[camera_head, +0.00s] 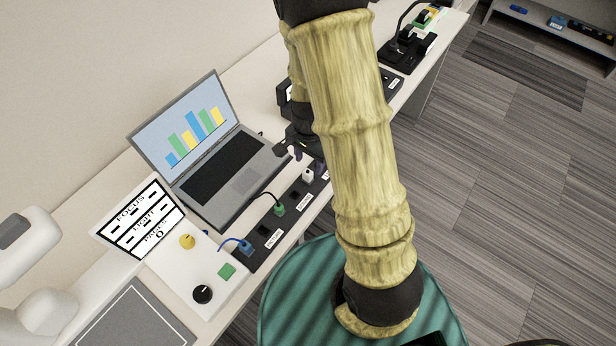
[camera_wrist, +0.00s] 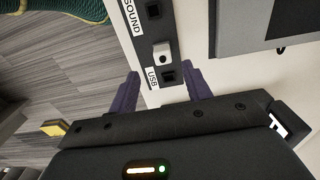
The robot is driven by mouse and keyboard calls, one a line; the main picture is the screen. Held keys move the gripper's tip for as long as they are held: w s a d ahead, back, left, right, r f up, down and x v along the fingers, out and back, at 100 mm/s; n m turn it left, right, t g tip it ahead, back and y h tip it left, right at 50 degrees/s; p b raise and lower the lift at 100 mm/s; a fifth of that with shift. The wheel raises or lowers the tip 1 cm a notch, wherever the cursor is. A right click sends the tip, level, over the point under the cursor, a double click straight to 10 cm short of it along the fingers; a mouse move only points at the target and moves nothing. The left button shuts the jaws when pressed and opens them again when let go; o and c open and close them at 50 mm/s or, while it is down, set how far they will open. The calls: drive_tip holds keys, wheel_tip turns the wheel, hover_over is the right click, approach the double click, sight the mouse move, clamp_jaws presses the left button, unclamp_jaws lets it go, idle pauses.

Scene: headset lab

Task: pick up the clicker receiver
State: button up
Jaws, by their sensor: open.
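A small white block with a dark spot on top (camera_wrist: 161,53) sits on the black socket strip (camera_wrist: 150,12), between the SOUND and USB labels. It may be the clicker receiver; I cannot be sure. It also shows in the head view as a white block (camera_head: 308,175) near the strip's far end. My gripper (camera_wrist: 161,71) is open, its two purple fingers apart on either side of the strip's USB end. Nothing is held between them. The block lies just beyond the fingertips in the wrist view. In the head view, my arm partly hides the gripper.
A laptop (camera_head: 225,172) stands open behind the strip. Blue (camera_head: 246,246) and green (camera_head: 279,208) plugs with cables sit along it. A white control panel (camera_head: 195,275) and sign (camera_head: 140,220) are at left. A teal striped seat (camera_head: 290,300) is beside the table's front edge.

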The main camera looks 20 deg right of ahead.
sight(308, 172)
drive_tip(key=shift+f, duration=0.75)
drive_tip(key=shift+f, duration=0.1)
wheel_tip(308, 172, down, 5)
drive_tip(key=shift+w+a, duration=0.15)
drive_tip(key=c, duration=1)
